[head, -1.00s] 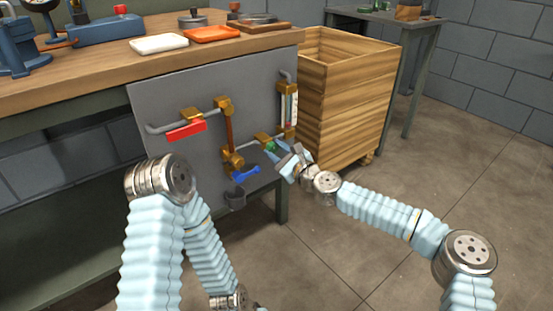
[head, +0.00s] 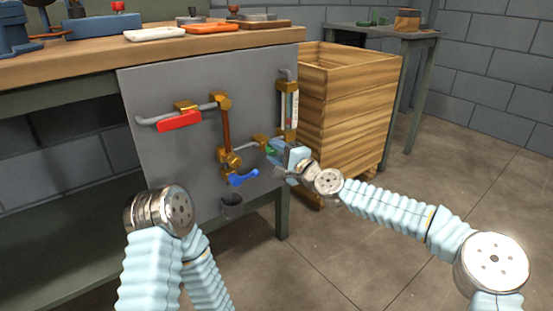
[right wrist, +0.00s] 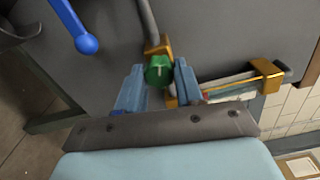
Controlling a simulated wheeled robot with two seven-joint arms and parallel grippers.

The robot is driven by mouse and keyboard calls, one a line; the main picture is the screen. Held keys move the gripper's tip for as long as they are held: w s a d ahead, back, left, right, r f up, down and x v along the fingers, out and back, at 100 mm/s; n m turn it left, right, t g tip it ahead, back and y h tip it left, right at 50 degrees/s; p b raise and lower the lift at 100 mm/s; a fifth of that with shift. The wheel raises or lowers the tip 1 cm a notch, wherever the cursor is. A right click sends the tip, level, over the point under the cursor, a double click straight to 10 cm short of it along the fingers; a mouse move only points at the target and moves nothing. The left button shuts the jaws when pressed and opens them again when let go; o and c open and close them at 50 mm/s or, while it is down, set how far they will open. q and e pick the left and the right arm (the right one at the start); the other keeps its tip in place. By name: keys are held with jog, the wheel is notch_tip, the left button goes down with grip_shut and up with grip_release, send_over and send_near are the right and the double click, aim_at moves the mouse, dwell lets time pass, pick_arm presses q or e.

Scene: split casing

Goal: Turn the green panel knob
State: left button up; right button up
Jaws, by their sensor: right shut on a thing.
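The green knob (head: 270,150) sits on a brass fitting at the lower right of the grey panel (head: 175,95). In the right wrist view the knob (right wrist: 158,71) is between the two blue fingertips, with a pale line on its face. My right gripper (head: 277,152) is shut on the knob and partly hides it in the head view. It also shows in the right wrist view (right wrist: 158,82). My left arm is at the lower left of the head view, but its gripper is not in view.
The panel also carries a red lever (head: 180,121), a blue lever (head: 243,178), pipes and a gauge tube (head: 289,106). A dark cup (head: 231,205) is below the blue lever. A wooden crate (head: 345,115) stands close to the right.

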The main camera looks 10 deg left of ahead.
jog(key=n, duration=0.5)
jog(key=shift+f, duration=0.1)
dwell(0.5)
jog(key=o, duration=1)
jog(key=shift+o, duration=0.2)
jog(key=v, duration=1.3)
jog(key=shift+s+d, duration=0.25)
